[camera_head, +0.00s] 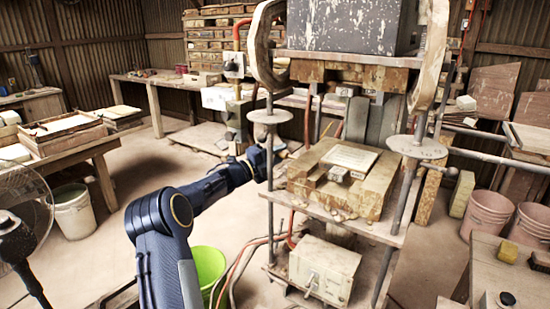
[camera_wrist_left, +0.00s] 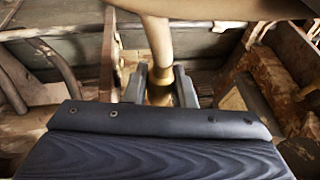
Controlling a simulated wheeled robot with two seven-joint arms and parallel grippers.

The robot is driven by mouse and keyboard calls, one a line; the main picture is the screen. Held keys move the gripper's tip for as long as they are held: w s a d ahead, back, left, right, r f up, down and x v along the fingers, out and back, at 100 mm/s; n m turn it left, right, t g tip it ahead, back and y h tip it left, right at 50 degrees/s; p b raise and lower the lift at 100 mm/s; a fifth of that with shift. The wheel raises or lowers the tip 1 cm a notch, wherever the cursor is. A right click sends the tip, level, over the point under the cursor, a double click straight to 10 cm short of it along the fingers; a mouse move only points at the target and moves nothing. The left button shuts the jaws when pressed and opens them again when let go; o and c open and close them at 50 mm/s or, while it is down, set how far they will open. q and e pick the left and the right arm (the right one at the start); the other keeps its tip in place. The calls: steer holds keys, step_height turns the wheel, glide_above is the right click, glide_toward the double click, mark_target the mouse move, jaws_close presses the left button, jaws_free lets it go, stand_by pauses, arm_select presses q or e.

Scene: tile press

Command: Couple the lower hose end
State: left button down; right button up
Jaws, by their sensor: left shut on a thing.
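My left gripper (camera_wrist_left: 160,88) is shut on the brass-coloured hose end (camera_wrist_left: 160,94) in the left wrist view, one finger on each side of it. A beige hose or pipe (camera_wrist_left: 160,40) runs up from it to a thicker curved piece at the top. In the head view my left gripper (camera_head: 274,156) is beside the left post of the tile press (camera_head: 352,180), at about the height of its lower plate. The post partly hides it, and the hose end is too small to make out there. I cannot tell whether the end touches a coupling. My right gripper is not in view.
Red and grey hoses (camera_head: 240,262) hang below the press near a green bucket (camera_head: 208,268). A beige box (camera_head: 324,270) sits on the press's lower shelf. A fan (camera_head: 20,220) stands at the left and a small table (camera_head: 510,262) at the right.

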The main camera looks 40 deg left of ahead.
arm_select(q)
steer(key=shift+w+d+f+b, duration=0.1)
steer(key=shift+d+f+b, duration=0.1)
steer(key=shift+d, duration=0.25)
steer(key=shift+d+f+b, duration=0.1)
steer(key=shift+d+b, duration=0.1)
steer(key=shift+d, duration=0.25)
steer(key=shift+d+r, duration=0.15)
steer(key=c, duration=1.2)
jaws_free()
steer(key=shift+r, duration=0.1)
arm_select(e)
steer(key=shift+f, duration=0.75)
arm_select(q)
steer(key=shift+s, duration=0.25)
steer(key=b+v, duration=0.1)
steer(key=v, duration=0.6)
steer(key=shift+b, duration=0.4)
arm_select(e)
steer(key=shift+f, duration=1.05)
